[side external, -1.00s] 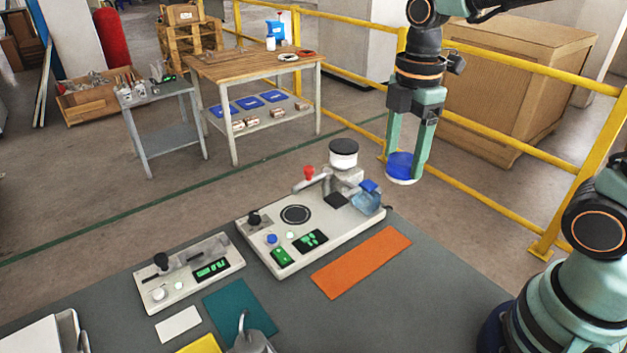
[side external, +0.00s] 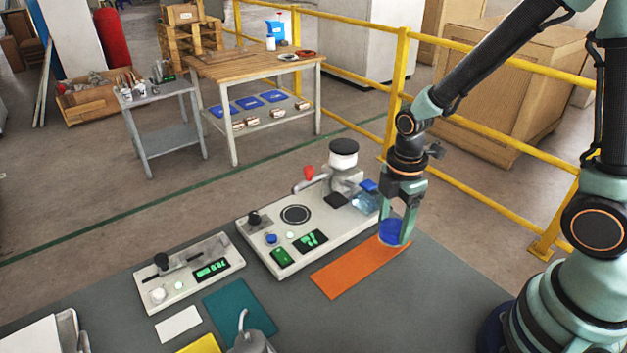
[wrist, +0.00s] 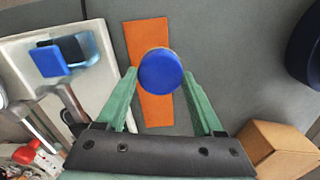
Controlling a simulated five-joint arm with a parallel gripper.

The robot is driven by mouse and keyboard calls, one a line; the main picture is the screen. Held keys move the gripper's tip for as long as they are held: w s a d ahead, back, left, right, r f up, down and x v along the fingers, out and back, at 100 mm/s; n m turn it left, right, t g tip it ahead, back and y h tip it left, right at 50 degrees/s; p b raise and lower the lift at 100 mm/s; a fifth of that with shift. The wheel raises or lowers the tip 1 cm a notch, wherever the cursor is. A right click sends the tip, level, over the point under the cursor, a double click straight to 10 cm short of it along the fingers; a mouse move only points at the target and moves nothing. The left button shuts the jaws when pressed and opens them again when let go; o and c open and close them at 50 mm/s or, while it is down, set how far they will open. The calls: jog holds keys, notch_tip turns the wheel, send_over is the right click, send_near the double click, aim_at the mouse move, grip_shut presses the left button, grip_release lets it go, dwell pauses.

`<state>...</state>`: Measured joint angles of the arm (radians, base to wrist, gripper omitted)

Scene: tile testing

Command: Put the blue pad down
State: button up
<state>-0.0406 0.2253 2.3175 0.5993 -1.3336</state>
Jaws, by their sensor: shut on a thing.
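The blue pad (side external: 390,231) is a short round blue piece with a pale lower rim. My gripper (side external: 396,236) is shut on it, with one finger on each side. In the side view the pad is at the upper right end of the orange mat (side external: 345,270). I cannot tell whether the pad touches the mat or hangs just above it. In the wrist view the pad's round blue face (wrist: 160,72) lies between the green fingers, over the orange strip (wrist: 147,32), and hides part of it.
The white testing machine (side external: 262,222) with its upright head stands just left of my gripper. A smaller white device (side external: 175,285), a teal mat (side external: 240,307) and a white card (side external: 178,325) lie further left. The grey table is bare right of the orange mat.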

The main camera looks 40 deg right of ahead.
jog(key=shift+f, duration=1.9)
jog(key=shift+f, duration=0.1)
jog(key=o, duration=1.4)
notch_tip(320, 180, up, 12)
jog(key=shift+f, duration=0.25)
jog(key=r, duration=0.1)
notch_tip(320, 180, up, 9)
jog(key=m+t, duration=0.5)
jog(key=m, duration=0.8)
send_over(393, 227)
jog(key=s+d, duration=0.1)
jog(key=s, duration=0.1)
jog(key=m, duration=0.1)
jog(key=r+m, duration=0.1)
jog(key=shift+s+d+r+m+t, duration=0.2)
jog(key=shift+s+r+m+t, duration=0.1)
jog(key=shift+m, duration=0.1)
